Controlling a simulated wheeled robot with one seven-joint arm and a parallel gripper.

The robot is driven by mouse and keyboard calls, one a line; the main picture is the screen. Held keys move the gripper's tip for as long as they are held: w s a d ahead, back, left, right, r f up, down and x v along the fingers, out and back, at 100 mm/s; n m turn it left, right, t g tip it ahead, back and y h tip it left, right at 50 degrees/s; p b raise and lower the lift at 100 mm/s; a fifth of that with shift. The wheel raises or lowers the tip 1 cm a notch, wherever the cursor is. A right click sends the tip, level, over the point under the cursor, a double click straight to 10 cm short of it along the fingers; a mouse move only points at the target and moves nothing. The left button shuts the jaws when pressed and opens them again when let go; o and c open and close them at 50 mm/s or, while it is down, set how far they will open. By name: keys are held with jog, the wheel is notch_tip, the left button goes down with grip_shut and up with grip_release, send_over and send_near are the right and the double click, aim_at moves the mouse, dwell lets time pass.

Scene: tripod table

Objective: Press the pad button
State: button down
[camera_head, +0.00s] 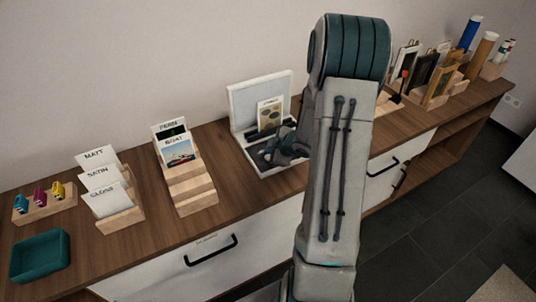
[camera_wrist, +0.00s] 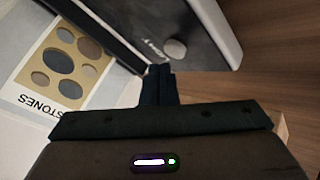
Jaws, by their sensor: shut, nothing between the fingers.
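The pad button is a grey round disc (camera_wrist: 175,49) on a dark panel in the wrist view, with small white lettering beside it. The dark panel (camera_wrist: 200,20) has a pale rim. My gripper (camera_wrist: 160,70) is shut and empty, its tips just below the button in the picture. I cannot tell whether they touch it. In the head view my gripper (camera_head: 283,148) is over the base of a white stand (camera_head: 262,92) with an upright back. The button is hidden there behind my gripper and arm.
The wooden counter (camera_head: 232,170) is bare left of the stand. Card holders (camera_head: 190,190) stand left, with a teal tray (camera_head: 40,255) beyond. Frames and rolls (camera_head: 440,75) stand right.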

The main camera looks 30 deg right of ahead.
notch_tip(320, 180, up, 6)
jog(key=p, duration=0.5)
jog(key=shift+p, duration=0.3)
